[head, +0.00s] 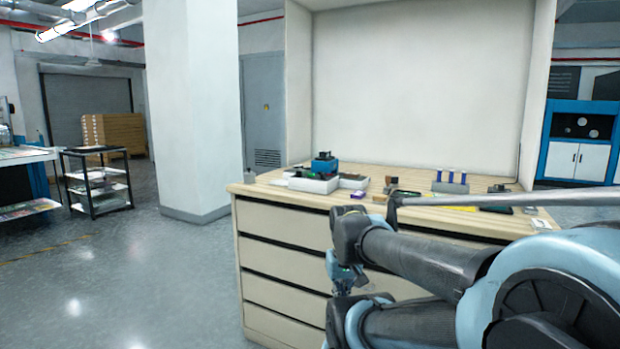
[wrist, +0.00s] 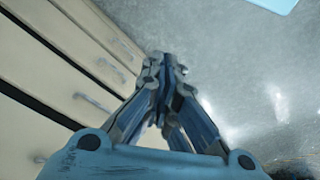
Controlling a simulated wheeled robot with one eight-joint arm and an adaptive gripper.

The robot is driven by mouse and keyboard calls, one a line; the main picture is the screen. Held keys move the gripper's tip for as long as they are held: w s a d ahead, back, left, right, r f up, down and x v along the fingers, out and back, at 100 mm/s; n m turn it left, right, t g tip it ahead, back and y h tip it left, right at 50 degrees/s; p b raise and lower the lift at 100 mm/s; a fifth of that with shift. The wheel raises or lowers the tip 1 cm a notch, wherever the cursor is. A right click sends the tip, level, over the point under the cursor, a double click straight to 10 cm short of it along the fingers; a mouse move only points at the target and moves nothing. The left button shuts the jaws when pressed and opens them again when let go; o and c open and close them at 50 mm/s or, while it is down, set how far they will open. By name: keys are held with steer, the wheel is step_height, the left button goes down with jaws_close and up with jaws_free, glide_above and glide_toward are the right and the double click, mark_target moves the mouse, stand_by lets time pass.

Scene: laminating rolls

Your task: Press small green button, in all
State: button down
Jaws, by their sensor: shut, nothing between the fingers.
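My gripper (wrist: 165,72) shows in the wrist view with its fingers together and nothing between them. It points down past the drawer fronts, over the grey floor, and touches nothing that I can see. In the head view my arm fills the lower right, in front of the cabinet. I cannot make out a small green button in either view. A blue device with a dark front (head: 325,165) stands on the left part of the cabinet top, apart from my gripper, by a white tray (head: 314,184). Any button on it is too small to tell.
The wooden-topped drawer cabinet (head: 283,247) has a white back panel. A grey holder with blue pieces (head: 450,187), a purple item (head: 358,195) and other small things lie on top. A white pillar (head: 195,105) and a black cart (head: 97,190) stand left. The floor at left is clear.

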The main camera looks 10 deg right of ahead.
step_height(320, 180, up, 35)
steer(key=m+t, duration=0.7)
steer(key=m, duration=0.2)
glide_above(311, 175)
steer(key=w, duration=0.1)
steer(key=shift+w+d, duration=0.2)
steer(key=shift+d, duration=0.25)
steer(key=shift+f, duration=0.15)
steer(key=shift+f, duration=4.3)
